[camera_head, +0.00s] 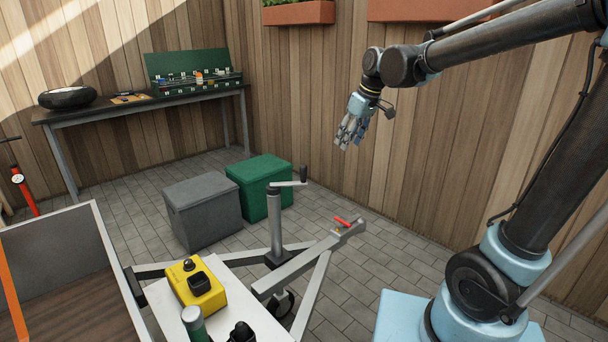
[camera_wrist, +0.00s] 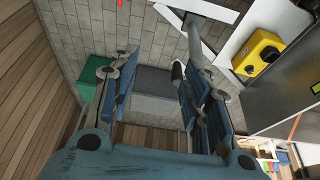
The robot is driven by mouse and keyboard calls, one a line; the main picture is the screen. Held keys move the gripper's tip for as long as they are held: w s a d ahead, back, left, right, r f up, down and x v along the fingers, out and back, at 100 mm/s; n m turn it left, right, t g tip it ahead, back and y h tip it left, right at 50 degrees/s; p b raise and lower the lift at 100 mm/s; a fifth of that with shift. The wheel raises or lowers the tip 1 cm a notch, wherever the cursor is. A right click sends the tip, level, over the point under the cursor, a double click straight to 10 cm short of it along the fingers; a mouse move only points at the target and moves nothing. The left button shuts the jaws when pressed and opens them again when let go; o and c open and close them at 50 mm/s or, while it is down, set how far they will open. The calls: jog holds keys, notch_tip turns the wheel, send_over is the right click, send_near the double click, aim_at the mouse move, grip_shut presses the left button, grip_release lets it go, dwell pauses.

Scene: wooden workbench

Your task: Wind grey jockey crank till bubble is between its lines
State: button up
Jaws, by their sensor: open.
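The grey jockey crank (camera_head: 287,184) sits on top of the upright grey jockey post (camera_head: 275,222), its arm reaching right to a dark upright handle (camera_head: 303,174). In the wrist view the post (camera_wrist: 198,50) shows at upper right, with the dark crank handle (camera_wrist: 177,71) near the right finger. My gripper (camera_head: 349,134) is open and empty, raised up and to the right of the crank. Its spread fingers also show in the wrist view (camera_wrist: 155,80). I cannot make out a bubble or its lines in either view.
The trailer's drawbar (camera_head: 305,262) has a red lever (camera_head: 342,220) at its end. A yellow box (camera_head: 196,287) stands on a white surface in front. A grey bin (camera_head: 203,212) and green bin (camera_head: 262,184) stand behind the post. A bench (camera_head: 150,103) is at the back.

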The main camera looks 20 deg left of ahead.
jog(key=n, duration=0.2)
send_near(306, 167)
jog(key=w+d+v, duration=0.1)
jog(key=v, duration=0.4)
jog(key=shift+g, duration=0.3)
jog(key=x, duration=1.2)
jog(key=a+x, duration=0.1)
jog(key=x, duration=0.5)
jog(key=shift+a+r, duration=0.1)
jog(key=shift+r, duration=0.1)
grip_shut()
